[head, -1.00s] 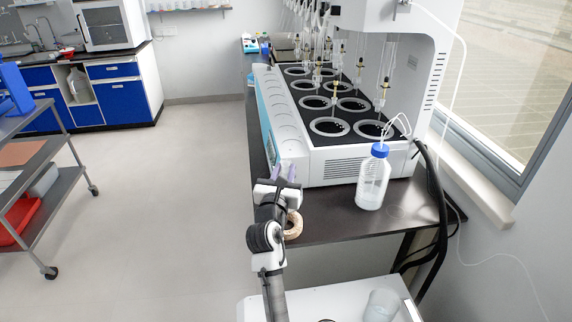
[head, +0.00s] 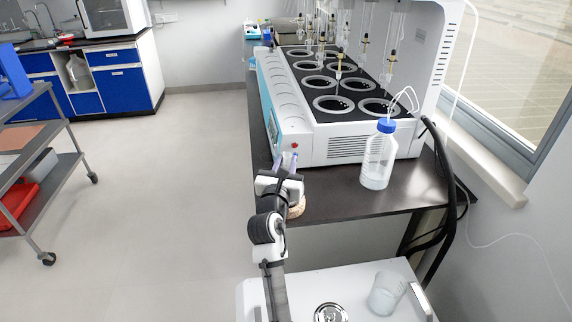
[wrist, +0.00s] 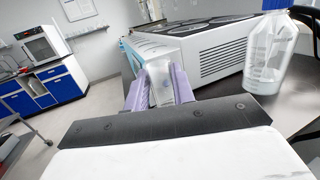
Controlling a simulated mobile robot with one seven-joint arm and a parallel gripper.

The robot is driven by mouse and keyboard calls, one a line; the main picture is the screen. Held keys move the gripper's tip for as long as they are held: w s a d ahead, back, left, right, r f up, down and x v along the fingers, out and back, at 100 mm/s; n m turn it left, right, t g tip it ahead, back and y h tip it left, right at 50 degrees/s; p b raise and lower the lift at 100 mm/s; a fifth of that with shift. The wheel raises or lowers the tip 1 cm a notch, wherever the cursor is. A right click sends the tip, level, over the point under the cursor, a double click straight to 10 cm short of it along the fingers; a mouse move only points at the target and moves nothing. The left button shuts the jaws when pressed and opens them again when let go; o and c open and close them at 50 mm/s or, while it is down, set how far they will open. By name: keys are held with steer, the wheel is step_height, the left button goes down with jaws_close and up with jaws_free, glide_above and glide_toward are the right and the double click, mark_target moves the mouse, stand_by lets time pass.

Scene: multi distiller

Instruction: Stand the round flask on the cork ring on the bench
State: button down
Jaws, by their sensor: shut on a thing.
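My gripper (head: 285,163) is over the near left corner of the dark bench (head: 340,198). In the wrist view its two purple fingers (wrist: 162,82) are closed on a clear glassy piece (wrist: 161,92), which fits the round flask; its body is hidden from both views. The tan cork ring (head: 298,207) lies on the bench near its front left edge, just right of and below my gripper in the head view, partly covered by my wrist. I cannot tell whether the flask touches the ring or the bench.
The white distiller (head: 350,140) stands close behind my gripper. A blue-capped bottle (head: 378,162) with tubing stands to the right; it also shows in the wrist view (wrist: 268,50). Bench surface between ring and bottle is clear. A glass beaker (head: 387,293) sits on a white top nearer me.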

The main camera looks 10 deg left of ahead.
steer(key=shift+f+p, duration=0.3)
steer(key=shift+f, duration=0.05)
stand_by(0.8)
steer(key=c, duration=1.1)
jaws_free()
steer(key=shift+f, duration=0.1)
steer(key=s+f+b, duration=0.1)
steer(key=s+b, duration=0.2)
steer(key=s, duration=1)
steer(key=shift+s+d+f, duration=0.2)
steer(key=shift+s+d, duration=0.1)
steer(key=shift+s, duration=0.1)
